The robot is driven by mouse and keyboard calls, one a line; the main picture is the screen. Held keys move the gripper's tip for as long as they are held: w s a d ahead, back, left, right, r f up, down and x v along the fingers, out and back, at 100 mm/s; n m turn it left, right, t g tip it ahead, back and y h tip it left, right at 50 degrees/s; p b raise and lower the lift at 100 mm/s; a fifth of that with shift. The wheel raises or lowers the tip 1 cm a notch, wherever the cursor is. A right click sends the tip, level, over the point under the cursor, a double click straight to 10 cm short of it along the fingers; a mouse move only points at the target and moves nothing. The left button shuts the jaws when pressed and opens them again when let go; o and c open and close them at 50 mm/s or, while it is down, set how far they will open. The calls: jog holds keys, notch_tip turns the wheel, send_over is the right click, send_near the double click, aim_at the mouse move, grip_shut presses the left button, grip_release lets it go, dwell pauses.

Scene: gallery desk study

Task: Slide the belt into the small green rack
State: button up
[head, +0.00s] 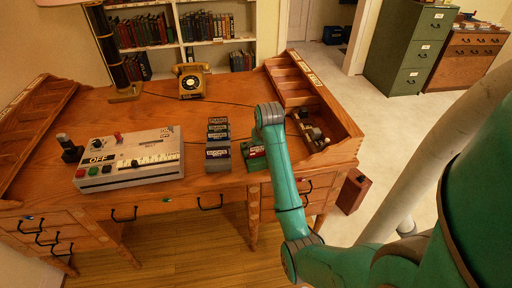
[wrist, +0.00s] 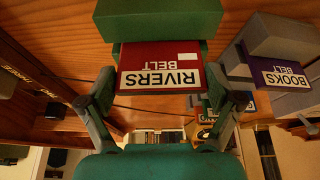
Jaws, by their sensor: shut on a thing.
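The red belt (wrist: 158,56), labelled RIVERS BELT, is between the two fingers of my gripper (wrist: 162,88) in the wrist view. My gripper is shut on it, with one finger at each side. The small green rack (wrist: 160,20) is directly against the belt's far side. Part of the belt seems to be inside or behind the rack, but I cannot tell how deep. In the head view the green rack (head: 252,163) stands near the desk's front edge, partly hidden by my arm. My fingers are hidden there.
A purple BOOKS belt (wrist: 280,70) sits in a grey rack (head: 218,166) close to the left of the green rack in the head view. Several labelled belts (head: 218,128) stand behind it. A control box (head: 130,160) lies left. A wooden tray (head: 335,130) with small items is right.

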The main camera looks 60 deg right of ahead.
jog(key=shift+f, duration=0.5)
jog(key=shift+f, duration=0.1)
jog(key=o, duration=0.7)
jog(key=shift+o, duration=0.2)
